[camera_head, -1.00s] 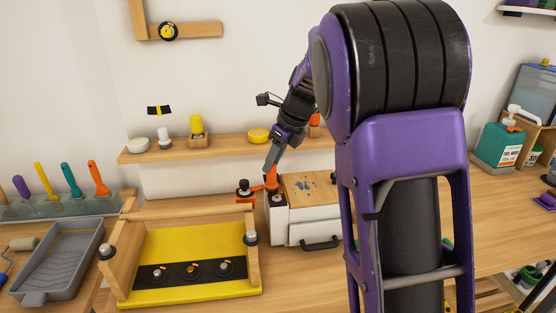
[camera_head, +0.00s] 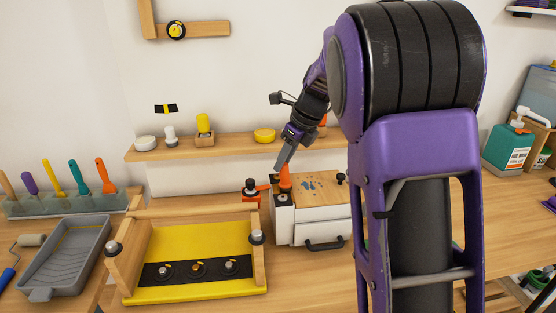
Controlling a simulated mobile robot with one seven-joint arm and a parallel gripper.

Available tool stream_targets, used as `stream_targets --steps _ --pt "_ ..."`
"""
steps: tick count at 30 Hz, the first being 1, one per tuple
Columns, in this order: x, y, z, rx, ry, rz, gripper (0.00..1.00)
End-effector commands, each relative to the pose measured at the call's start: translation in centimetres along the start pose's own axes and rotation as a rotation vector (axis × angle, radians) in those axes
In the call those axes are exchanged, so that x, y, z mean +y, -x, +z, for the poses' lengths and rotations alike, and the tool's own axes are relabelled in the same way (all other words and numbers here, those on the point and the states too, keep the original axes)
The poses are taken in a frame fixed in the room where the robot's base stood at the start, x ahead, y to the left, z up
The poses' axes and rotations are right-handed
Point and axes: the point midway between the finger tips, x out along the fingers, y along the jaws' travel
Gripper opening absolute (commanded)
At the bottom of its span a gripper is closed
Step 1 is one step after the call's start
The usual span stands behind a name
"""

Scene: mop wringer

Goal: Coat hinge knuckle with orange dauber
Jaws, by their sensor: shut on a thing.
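My gripper (camera_head: 284,166) is shut on the orange dauber (camera_head: 285,179), which points down. The dauber is over the narrow left section of a white cabinet with a wooden top (camera_head: 315,188). Its lower end is close to a small dark round fitting (camera_head: 283,198) there; I cannot tell whether they touch. I cannot clearly make out the hinge knuckle at this size. A small orange stand with a black knob (camera_head: 250,190) is just left of the dauber.
A yellow-bedded wooden frame (camera_head: 190,250) with metal-capped posts stands front left. A grey paint tray (camera_head: 68,255) is further left. A shelf (camera_head: 225,147) with small pots runs behind. My arm hides much of the right side.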

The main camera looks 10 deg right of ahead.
Motion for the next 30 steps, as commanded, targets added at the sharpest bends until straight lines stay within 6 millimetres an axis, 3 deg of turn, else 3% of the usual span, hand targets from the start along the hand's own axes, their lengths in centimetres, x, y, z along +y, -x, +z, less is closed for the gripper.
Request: stream_targets --steps 16,25,30 --pt "-2.2 0.9 -2.3 0.005 -0.003 -0.001 0.0" --pt "-2.3 1.0 -2.3 0.004 -0.001 -0.001 0.0" --pt "-2.3 2.3 -1.7 0.001 -0.001 -0.002 0.0"
